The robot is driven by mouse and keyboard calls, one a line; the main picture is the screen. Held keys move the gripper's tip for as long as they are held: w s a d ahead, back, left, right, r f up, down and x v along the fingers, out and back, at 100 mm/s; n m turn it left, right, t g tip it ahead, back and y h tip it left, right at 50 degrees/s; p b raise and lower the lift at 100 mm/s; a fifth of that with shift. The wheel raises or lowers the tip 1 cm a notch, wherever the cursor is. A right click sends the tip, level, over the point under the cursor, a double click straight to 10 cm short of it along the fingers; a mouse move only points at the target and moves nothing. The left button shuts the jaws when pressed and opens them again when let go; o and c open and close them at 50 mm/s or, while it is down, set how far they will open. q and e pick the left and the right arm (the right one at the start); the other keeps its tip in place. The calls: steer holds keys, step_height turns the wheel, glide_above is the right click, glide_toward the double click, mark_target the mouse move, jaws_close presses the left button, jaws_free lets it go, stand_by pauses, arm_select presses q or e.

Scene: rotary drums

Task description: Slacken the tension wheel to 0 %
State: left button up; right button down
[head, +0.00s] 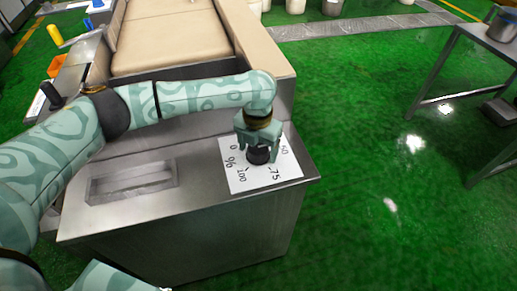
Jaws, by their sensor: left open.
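The tension wheel (259,156) is a small dark knob on a white dial sheet (239,185). The sheet lies on the metal top of a cabinet and carries the marks 0, %, 100, 75 and a partly covered one that looks like 50. My left gripper (259,150) points down over the wheel, with its open fingers at the wheel's sides. I cannot tell whether they touch it. The gripper hides much of the wheel and the middle of the dial, so the wheel's setting is not readable. My right gripper is not in view.
An empty recessed tray (133,182) sits in the cabinet top (207,201) left of the dial. A beige belt (170,38) rises behind. A metal table (480,36) stands at the upper right. The green floor (390,160) between is clear.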

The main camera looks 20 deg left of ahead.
arm_select(q)
steer(key=c, duration=1)
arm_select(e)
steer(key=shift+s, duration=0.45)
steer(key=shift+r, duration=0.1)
